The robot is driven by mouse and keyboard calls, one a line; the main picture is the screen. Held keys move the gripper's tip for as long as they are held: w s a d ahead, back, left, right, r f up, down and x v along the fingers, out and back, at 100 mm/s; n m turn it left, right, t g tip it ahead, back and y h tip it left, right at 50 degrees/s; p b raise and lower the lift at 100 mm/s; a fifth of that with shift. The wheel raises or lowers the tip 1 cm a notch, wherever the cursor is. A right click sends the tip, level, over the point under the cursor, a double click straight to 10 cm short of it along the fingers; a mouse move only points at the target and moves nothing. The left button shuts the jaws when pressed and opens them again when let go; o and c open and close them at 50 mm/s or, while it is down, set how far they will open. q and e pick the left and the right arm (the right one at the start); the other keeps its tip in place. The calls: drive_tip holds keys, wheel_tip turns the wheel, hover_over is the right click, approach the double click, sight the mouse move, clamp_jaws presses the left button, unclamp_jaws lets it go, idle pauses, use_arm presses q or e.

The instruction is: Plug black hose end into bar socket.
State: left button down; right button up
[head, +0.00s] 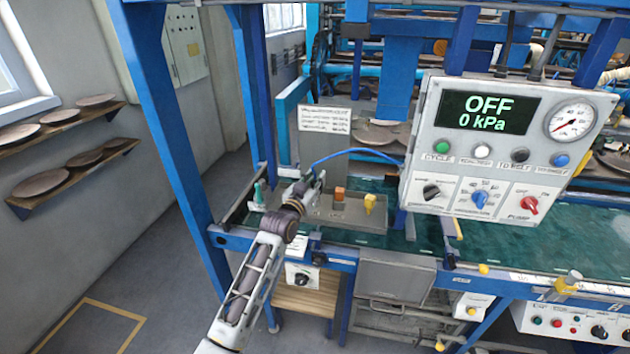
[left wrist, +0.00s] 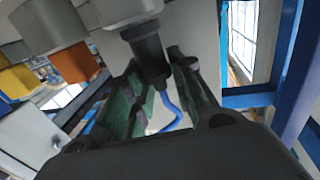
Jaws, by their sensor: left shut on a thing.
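My left gripper (head: 308,182) is over the left end of the bench in the head view, beside a grey bar fixture (head: 345,208). It is shut on the black hose end (left wrist: 147,50), which stands between its fingers (left wrist: 160,90) in the left wrist view. The blue hose (left wrist: 171,105) trails from the black end and arches to the right in the head view (head: 350,152). The black end's tip meets a pale grey round socket (left wrist: 125,12) in the left wrist view; I cannot tell whether it is inside. My right gripper is out of view.
An orange block (head: 340,194) and a yellow one (head: 370,203) stand on the fixture to the gripper's right. A control panel (head: 505,150) reading OFF, 0 kPa hangs at the right. A blue post (head: 165,110) rises at the left. A written sign (head: 325,120) stands behind.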

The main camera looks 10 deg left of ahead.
use_arm(q)
drive_tip(key=c, duration=1.1)
unclamp_jaws()
drive_tip(key=shift+c, duration=0.2)
drive_tip(key=v, duration=1.2)
idle(0.6)
